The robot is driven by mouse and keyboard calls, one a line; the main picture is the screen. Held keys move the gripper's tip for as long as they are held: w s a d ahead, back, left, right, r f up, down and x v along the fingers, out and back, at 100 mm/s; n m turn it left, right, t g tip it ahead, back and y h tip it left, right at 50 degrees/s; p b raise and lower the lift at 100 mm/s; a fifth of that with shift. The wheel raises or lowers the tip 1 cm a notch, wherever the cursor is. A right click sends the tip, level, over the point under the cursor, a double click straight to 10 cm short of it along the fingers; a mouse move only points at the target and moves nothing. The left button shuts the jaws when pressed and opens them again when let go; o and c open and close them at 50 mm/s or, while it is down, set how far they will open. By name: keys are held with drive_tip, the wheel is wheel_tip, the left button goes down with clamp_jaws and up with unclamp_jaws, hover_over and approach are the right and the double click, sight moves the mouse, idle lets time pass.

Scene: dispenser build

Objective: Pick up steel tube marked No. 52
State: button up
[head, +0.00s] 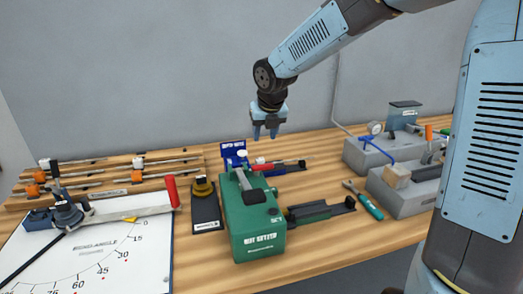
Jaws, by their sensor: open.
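My gripper (266,132) is open and empty, pointing down above the back of the workbench, behind the green machine. No marking "No. 52" can be read in the head view, so I cannot tell which piece is that tube. Several thin metal rods or tubes (92,163) with black and orange fittings lie on a wooden rack at the back left. My gripper is well to the right of them and higher, touching nothing.
A green machine (258,238) stands mid-bench, with a black block (205,208) to its left. A white angle-scale board (120,262) with a red-handled arm lies front left. Grey fixtures (405,193) and a teal-handled tool (368,205) are at right.

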sight(260, 159)
drive_tip(key=x, duration=1.2)
drive_tip(key=shift+c, duration=0.4)
drive_tip(key=shift+d, duration=0.1)
clamp_jaws()
